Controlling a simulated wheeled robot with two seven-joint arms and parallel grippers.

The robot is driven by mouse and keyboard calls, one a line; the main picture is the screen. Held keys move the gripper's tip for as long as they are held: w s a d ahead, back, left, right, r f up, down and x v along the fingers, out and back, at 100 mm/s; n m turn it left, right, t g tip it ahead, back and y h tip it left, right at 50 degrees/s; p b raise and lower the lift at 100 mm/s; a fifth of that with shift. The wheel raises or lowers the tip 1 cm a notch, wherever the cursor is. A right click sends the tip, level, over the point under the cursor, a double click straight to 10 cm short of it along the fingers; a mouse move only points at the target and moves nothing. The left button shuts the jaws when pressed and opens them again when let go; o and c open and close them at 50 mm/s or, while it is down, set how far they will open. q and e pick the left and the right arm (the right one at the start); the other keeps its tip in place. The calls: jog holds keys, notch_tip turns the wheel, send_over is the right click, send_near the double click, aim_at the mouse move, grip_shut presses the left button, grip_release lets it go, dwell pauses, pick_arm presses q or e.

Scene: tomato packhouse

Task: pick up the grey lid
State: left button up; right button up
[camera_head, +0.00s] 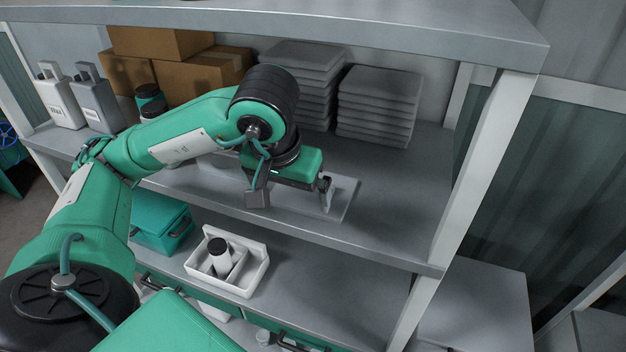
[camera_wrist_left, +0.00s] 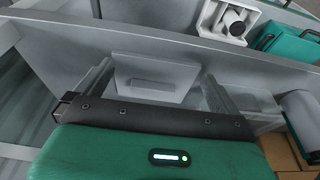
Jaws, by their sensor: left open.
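The grey lid (camera_head: 344,201) is a pale flat piece lying on the upper shelf, partly hidden by my left gripper in the head view. In the left wrist view the grey lid (camera_wrist_left: 155,68) shows as a slab with a raised bar across it. My left gripper (camera_head: 291,199) hangs over the lid, pointing down to the shelf, and is open. In the left wrist view the fingers of the left gripper (camera_wrist_left: 155,88) stand apart, one on each side of the lid's near part. I cannot tell whether they touch it. My right gripper is not in view.
Grey stacks (camera_head: 378,104) and cardboard boxes (camera_head: 207,72) stand at the back of the shelf (camera_head: 395,205). Two jugs (camera_head: 96,101) stand at left. Below are a white tray (camera_head: 255,278) with a bottle and a green case (camera_head: 158,222). An upper board (camera_head: 400,30) overhangs.

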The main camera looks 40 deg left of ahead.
pick_arm(q)
jog(key=p, duration=0.2)
send_over(297, 201)
jog(key=w+d, duration=0.1)
jog(key=w, duration=0.1)
jog(key=shift+s+d, duration=0.15)
jog(key=shift+w+p, duration=0.35)
jog(key=shift+w, duration=0.15)
jog(key=p+x, duration=0.1)
jog(key=x, duration=0.3)
jog(key=shift+w, duration=0.15)
jog(key=shift+w+f, duration=0.15)
jog(key=shift+f, duration=0.45)
jog(key=shift+c, duration=0.2)
jog(key=c, duration=0.9)
jog(key=shift+o, duration=0.2)
jog(key=shift+r, duration=0.1)
